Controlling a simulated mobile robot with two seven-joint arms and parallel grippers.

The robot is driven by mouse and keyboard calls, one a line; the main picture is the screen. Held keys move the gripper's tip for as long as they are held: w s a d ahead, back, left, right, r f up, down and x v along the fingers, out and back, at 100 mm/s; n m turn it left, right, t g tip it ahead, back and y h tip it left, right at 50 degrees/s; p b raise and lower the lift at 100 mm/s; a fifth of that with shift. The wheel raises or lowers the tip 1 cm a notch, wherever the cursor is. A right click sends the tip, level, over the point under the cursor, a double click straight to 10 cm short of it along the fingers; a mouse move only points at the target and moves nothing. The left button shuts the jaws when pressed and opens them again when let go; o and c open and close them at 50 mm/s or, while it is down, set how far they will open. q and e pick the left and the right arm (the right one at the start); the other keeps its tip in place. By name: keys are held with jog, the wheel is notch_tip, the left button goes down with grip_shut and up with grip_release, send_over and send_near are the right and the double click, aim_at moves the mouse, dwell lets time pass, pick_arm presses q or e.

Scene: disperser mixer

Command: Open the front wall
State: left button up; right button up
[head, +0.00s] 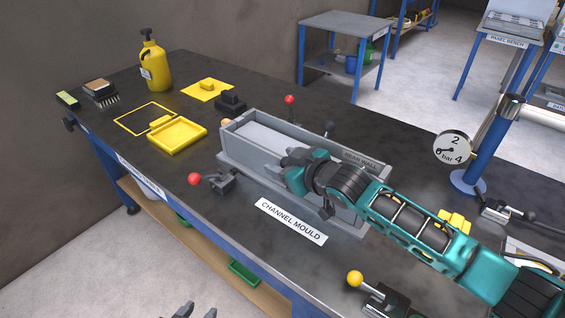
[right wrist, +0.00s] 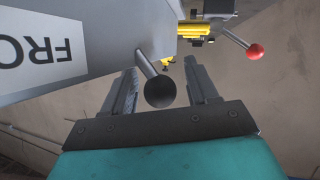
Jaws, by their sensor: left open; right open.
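The grey channel mould (head: 262,140) sits on the dark bench, with its rear wall (head: 362,161) labelled. The front wall (right wrist: 100,35) shows close up in the right wrist view, with part of its white label (right wrist: 42,48). A rod with a black ball knob (right wrist: 160,92) sticks out from it. My right gripper (right wrist: 160,78) is open, its fingers either side of the knob with visible gaps. In the head view my right gripper (head: 290,167) reaches over the mould and hides part of it. My left gripper (head: 192,311) is open and empty at the bottom edge, off the bench.
Red-knobbed clamps (head: 194,179) (head: 289,99) stand at the mould's near-left and far sides. A yellow tray (head: 178,135), yellow bottle (head: 155,66) and brush (head: 100,92) are at the left. A pressure gauge (head: 453,147) and yellow-knobbed lever (head: 355,279) are at the right.

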jog(key=shift+w+a+f, duration=0.15)
jog(key=shift+w+a, duration=0.1)
jog(key=shift+f, duration=0.1)
grip_shut()
dwell(0.4)
jog(key=shift+s, duration=0.1)
